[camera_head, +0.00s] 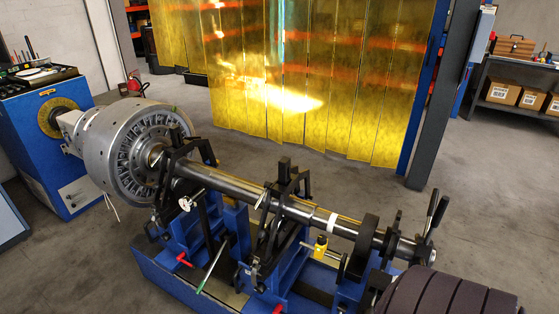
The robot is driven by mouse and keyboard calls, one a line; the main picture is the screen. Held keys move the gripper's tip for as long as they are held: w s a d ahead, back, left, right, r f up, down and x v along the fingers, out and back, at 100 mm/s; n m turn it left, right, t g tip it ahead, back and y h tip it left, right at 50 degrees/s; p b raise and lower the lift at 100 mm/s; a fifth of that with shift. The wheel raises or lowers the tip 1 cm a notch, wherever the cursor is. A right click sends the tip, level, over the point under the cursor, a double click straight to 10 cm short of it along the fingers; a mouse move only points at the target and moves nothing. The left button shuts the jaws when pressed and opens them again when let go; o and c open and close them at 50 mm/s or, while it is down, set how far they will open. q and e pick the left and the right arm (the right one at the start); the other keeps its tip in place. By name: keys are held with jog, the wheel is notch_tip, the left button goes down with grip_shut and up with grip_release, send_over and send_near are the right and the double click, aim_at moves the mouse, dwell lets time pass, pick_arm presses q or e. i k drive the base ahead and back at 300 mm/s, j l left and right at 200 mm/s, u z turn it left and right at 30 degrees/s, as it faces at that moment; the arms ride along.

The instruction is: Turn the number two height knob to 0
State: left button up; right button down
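The blue balancing machine (163,269) carries a long steel shaft (232,187) on two black and blue supports. The left support (194,230) and the middle support (272,267) each have small handles low down. A red handle (183,259) is at the left support, and a second red handle (278,308) is at the bottom edge. A long green-tipped rod (213,268) slants between the supports. I cannot tell which part is the number two height knob or read any setting. Neither of my grippers shows in the head view.
A grey rotor disc (118,147) sits at the shaft's left end, beside a blue drive cabinet (66,165). Yellow strip curtains (320,100) hang behind. A shelf with boxes (502,91) stands at the back right. The machine's lower right end is hidden.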

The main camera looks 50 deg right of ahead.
aim_at(261, 288)
jog(key=z, duration=1.3)
jog(key=j+z, duration=0.15)
jog(key=z, duration=0.2)
jog(key=i+j+z, duration=0.1)
jog(key=z, duration=0.25)
jog(key=j+z, duration=0.35)
jog(key=j, duration=0.65)
jog(key=j+z, duration=0.3)
jog(key=j, duration=0.7)
